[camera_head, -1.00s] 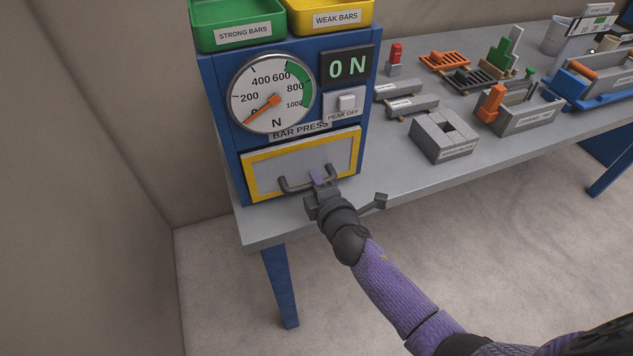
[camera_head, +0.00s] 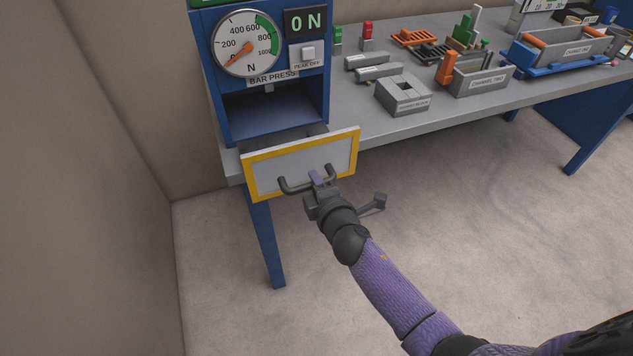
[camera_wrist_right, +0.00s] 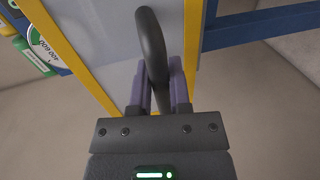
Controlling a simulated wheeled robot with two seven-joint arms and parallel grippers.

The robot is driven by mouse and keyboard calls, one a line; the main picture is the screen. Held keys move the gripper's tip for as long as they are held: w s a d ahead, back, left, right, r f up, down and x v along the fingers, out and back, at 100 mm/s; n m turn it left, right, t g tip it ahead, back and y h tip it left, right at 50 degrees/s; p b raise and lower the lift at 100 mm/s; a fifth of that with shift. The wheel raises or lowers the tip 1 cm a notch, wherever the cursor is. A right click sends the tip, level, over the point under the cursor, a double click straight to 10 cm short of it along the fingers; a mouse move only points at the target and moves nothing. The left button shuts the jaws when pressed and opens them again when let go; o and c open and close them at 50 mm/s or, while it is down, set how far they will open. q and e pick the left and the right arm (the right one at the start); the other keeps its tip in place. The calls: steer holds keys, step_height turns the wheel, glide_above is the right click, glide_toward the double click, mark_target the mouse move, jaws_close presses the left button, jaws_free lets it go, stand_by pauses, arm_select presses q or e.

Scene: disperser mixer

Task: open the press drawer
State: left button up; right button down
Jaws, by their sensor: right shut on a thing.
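The blue bar press (camera_head: 220,75) stands at the left end of the grey bench. Its drawer front (camera_head: 295,160), a grey panel with a yellow border, stands out from the press, and a dark opening (camera_head: 275,108) shows behind it. My right gripper (camera_head: 317,180) is shut on the dark drawer handle (camera_head: 290,188) near the handle's right part. In the right wrist view the purple fingers (camera_wrist_right: 160,85) sit on both sides of the handle bar (camera_wrist_right: 150,40). The drawer's inside is mostly hidden behind its front. My left gripper is not in view.
A grey block (camera_head: 403,95), bars (camera_head: 378,72) and a channel tray (camera_head: 480,82) lie on the bench to the right. The floor before the bench is clear.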

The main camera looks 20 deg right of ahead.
steer(key=c, duration=0.6)
jaws_free()
steer(key=shift+w, duration=0.1)
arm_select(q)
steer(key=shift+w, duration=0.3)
arm_select(e)
steer(key=shift+s+r, duration=0.1)
steer(key=shift+s, duration=0.3)
arm_select(q)
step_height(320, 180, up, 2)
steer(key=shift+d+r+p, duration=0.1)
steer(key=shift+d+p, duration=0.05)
steer(key=shift+p, duration=0.85)
arm_select(e)
steer(key=v, duration=0.9)
steer(key=shift+s, duration=0.1)
